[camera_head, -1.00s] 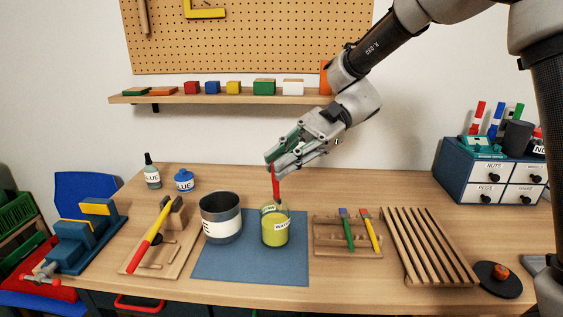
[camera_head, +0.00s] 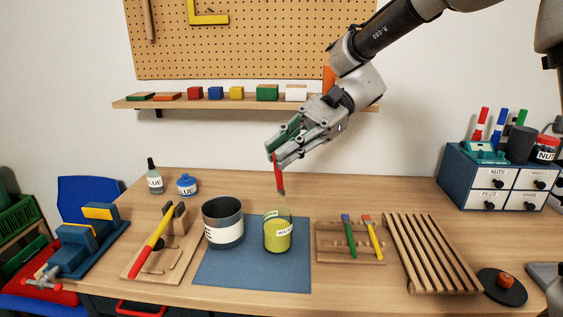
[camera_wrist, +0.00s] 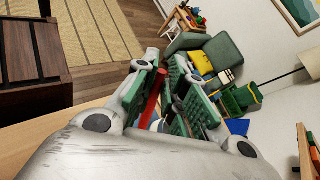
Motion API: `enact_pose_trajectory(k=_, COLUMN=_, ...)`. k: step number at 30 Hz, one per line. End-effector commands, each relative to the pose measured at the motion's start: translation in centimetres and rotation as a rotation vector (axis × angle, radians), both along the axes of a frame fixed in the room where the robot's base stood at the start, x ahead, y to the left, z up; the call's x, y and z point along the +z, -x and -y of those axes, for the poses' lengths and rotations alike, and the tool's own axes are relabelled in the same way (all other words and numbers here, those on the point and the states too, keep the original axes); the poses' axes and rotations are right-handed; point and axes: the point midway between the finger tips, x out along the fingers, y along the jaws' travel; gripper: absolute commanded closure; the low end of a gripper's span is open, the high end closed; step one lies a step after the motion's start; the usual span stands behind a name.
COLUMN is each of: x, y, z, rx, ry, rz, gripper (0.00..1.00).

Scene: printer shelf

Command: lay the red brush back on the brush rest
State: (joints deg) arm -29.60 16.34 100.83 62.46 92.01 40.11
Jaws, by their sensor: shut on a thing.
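My gripper (camera_head: 278,150) is shut on the red brush (camera_head: 279,174), which hangs down with its dark bristle end lowest. In the wrist view the red handle (camera_wrist: 153,94) shows between the green-padded fingers (camera_wrist: 168,92). The wooden brush rest (camera_head: 337,256) is on the table right of the jar.
The jar and a dark tin (camera_head: 223,222) with a white label stand on a blue mat (camera_head: 254,277). A slatted wooden rack (camera_head: 431,252) lies right of the rest. A wooden board (camera_head: 160,262) with a red-yellow tool is at left. A shelf (camera_head: 240,102) with blocks is behind my gripper.

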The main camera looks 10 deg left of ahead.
Motion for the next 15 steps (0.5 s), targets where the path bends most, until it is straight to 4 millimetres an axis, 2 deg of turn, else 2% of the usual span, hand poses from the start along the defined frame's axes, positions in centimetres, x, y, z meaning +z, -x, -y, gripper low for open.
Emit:
enact_pose_trajectory(k=5, x=0.7, y=2.9, z=-1.7, rx=0.069, ry=0.093, rz=0.112, gripper=1.0)
enact_pose_trajectory(k=8, x=-0.1, y=5.9, z=-1.8, rx=0.136, ry=0.156, rz=0.189, gripper=1.0)
enact_pose_trajectory(k=12, x=-3.9, y=9.1, z=0.0, rx=0.213, ry=0.235, rz=0.297, gripper=1.0)
enact_pose_trajectory(k=15, x=-7.3, y=10.2, z=2.1, rx=0.251, ry=0.286, rz=0.374, gripper=1.0)
